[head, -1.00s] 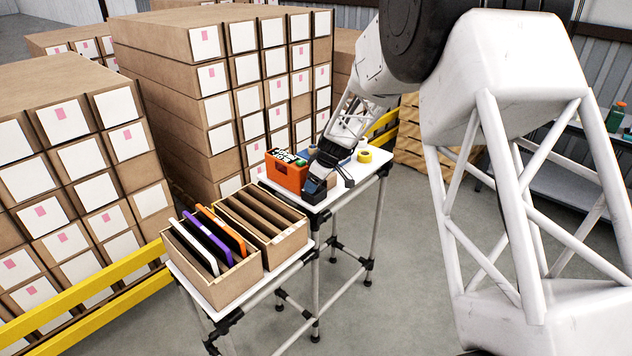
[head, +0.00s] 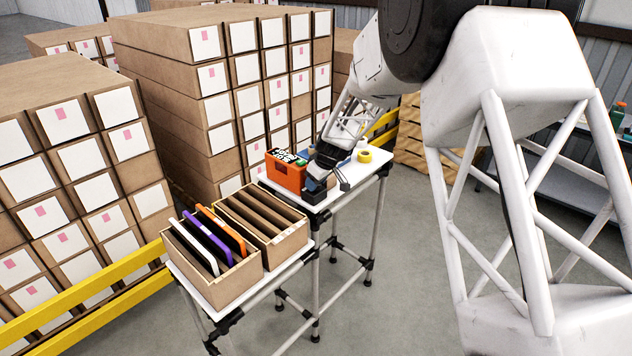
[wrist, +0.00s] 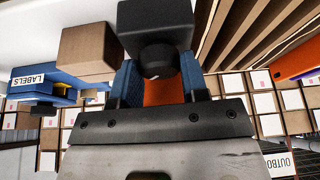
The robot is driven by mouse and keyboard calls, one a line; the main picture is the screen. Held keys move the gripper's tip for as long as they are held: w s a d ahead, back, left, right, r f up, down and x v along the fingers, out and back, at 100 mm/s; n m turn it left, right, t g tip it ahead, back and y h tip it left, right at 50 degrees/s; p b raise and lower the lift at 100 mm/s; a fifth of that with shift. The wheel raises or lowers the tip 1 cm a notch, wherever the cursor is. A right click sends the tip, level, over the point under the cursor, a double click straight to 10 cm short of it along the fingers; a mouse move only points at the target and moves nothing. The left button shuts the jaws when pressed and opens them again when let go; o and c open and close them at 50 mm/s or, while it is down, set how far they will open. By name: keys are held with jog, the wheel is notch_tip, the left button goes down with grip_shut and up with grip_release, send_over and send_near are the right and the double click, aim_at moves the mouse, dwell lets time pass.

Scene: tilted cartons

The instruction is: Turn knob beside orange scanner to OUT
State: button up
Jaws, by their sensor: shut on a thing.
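My gripper (head: 318,190) is low over the far end of the white table, beside an orange box-shaped thing (head: 287,173) with black-and-white markings on top. In the wrist view, my gripper (wrist: 160,82) has its two blue-padded fingers around a dark round knob (wrist: 157,57) next to a black block (wrist: 157,18). A small pale mark shows at the knob's edge. Orange shows between the fingers. The knob is hidden in the head view, and its setting and any OUT lettering cannot be read. I cannot tell which orange thing is the scanner.
A wooden box (head: 212,290) holds white, purple and orange panels; a slotted wooden box (head: 284,247) stands beside it. A yellow roll (head: 364,156) lies beyond my gripper. A brown block (wrist: 88,50) and a blue LABELS holder (wrist: 40,85) are close by. Yellow rails and stacked cartons stand left.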

jog(key=shift+m, duration=0.4)
jog(key=o, duration=0.9)
jog(key=shift+o, duration=0.2)
jog(key=v, duration=0.7)
jog(key=shift+s+r, duration=0.2)
jog(key=shift+r, duration=0.15)
jog(key=shift+d, duration=0.1)
